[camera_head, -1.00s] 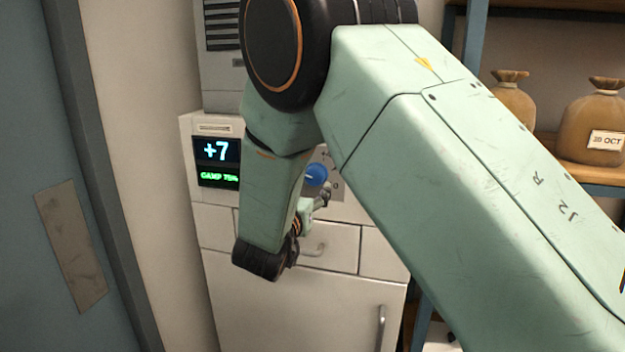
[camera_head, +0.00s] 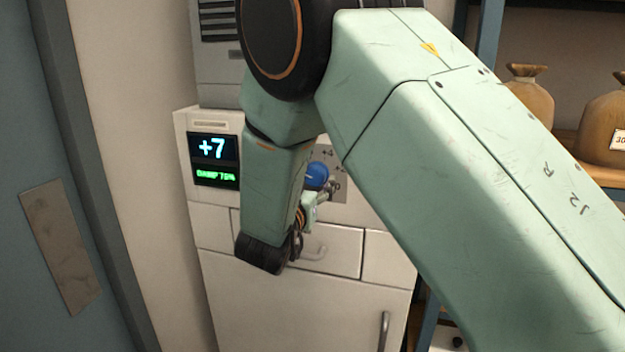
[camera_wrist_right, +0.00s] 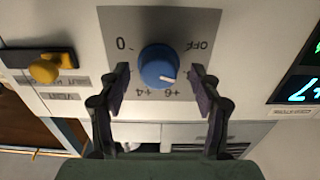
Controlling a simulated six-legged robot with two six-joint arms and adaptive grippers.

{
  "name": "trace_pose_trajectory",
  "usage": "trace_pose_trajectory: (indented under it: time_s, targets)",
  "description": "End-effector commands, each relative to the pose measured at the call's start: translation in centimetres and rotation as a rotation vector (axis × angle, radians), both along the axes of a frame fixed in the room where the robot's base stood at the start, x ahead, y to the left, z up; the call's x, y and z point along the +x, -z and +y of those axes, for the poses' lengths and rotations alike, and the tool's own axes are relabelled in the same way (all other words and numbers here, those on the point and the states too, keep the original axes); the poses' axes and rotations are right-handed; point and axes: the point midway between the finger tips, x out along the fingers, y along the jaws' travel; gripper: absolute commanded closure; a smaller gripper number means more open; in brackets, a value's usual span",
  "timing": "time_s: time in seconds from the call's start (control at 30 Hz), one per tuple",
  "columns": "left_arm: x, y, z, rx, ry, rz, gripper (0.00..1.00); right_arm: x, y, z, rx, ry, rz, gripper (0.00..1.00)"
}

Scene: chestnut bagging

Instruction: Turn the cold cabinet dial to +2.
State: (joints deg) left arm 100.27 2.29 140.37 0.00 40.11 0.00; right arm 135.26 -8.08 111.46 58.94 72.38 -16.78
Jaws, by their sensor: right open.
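The cold cabinet (camera_head: 300,300) is cream-coloured, with a display (camera_head: 212,148) that reads +7 above a green line. The blue dial (camera_head: 317,176) is partly hidden by my right arm in the head view. In the right wrist view the dial (camera_wrist_right: 159,66) sits on a grey plate marked 0, +4, +6 and OFF. Its white pointer line is on the side of the +6 mark. My right gripper (camera_wrist_right: 160,82) is open, with one finger on each side of the dial and a gap showing on both sides. My left gripper is not in view.
A yellow knob (camera_wrist_right: 46,70) on a dark bar is beside the dial plate in the wrist view. Brown sacks (camera_head: 607,120) stand on a shelf at right. A blue-grey door (camera_head: 45,190) is at left.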

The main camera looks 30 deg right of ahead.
Motion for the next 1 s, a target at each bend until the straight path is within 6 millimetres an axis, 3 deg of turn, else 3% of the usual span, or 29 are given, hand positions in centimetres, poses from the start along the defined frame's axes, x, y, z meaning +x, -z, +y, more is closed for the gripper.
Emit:
trace_pose_trajectory:
  time_s: [0.43,1.0]
  targets:
    - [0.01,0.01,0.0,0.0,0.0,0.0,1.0,-0.21,0.0,0.16,0.0,0.001,0.0,0.37]
    - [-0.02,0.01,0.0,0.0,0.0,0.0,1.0,-0.1,0.04,0.01,0.001,0.002,0.0,0.85]
